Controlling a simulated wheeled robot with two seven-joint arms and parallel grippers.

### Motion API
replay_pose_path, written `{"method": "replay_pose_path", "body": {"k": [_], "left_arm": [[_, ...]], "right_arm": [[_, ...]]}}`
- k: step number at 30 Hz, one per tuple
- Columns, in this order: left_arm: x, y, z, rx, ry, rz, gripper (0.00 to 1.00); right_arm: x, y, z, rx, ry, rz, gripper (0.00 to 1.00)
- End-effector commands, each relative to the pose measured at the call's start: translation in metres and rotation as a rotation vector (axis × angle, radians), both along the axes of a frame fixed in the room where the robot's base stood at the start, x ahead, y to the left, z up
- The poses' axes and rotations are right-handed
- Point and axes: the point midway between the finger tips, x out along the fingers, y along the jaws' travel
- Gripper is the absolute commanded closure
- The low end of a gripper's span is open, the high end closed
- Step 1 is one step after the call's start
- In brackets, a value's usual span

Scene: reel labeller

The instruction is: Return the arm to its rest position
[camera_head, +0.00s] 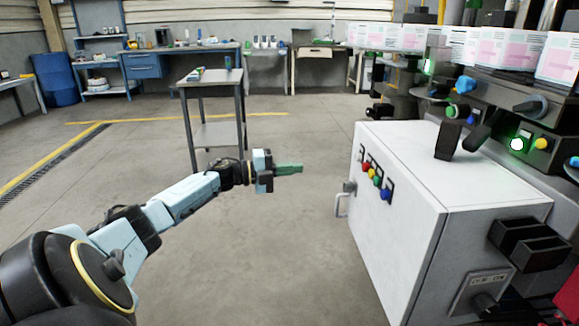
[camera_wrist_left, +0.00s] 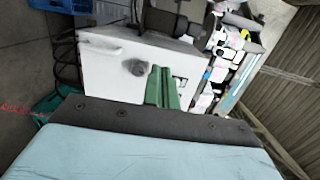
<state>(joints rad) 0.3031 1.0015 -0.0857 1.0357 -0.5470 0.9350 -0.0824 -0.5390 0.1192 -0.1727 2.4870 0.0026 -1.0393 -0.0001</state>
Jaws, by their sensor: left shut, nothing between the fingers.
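My left arm reaches in from the lower left in the head view. Its gripper (camera_head: 288,169) has green fingers that are together, with nothing between them. It hangs in free air over the floor, left of the white cabinet and apart from it. In the left wrist view the green fingers (camera_wrist_left: 162,87) show side by side and shut, in front of the white cabinet face (camera_wrist_left: 110,75). My right gripper is not in either view.
The white machine cabinet (camera_head: 400,225) with a door handle (camera_head: 341,200) and coloured buttons stands on the right. A small grey table (camera_head: 210,78) stands behind the gripper. A blue barrel (camera_head: 56,80) and workbenches line the back. The floor between is clear.

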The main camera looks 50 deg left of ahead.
Motion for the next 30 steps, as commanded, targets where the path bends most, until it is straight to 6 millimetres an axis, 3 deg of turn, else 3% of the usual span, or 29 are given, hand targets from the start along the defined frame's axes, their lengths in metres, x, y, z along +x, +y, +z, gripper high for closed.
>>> {"method": "replay_pose_path", "body": {"k": [11, 14, 16, 20, 23, 26, 30], "left_arm": [[-0.005, 0.004, -0.001, 0.0, 0.001, 0.002, 1.0], [-0.004, 0.004, -0.013, -0.026, 0.021, 0.029, 1.0], [-0.003, 0.005, -0.032, -0.068, 0.055, 0.08, 1.0], [-0.011, 0.006, -0.097, -0.179, 0.171, 0.24, 1.0], [-0.03, 0.003, -0.161, -0.265, 0.296, 0.391, 1.0], [-0.063, -0.006, -0.227, -0.332, 0.437, 0.544, 1.0], [-0.128, -0.028, -0.311, -0.394, 0.649, 0.741, 1.0]], "right_arm": [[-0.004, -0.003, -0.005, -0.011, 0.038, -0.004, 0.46], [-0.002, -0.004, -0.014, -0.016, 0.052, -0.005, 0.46], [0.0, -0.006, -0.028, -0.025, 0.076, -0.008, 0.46], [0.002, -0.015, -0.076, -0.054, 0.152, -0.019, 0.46], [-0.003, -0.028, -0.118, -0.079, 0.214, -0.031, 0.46], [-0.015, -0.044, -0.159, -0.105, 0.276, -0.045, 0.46], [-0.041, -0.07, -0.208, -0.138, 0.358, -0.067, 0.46]]}}
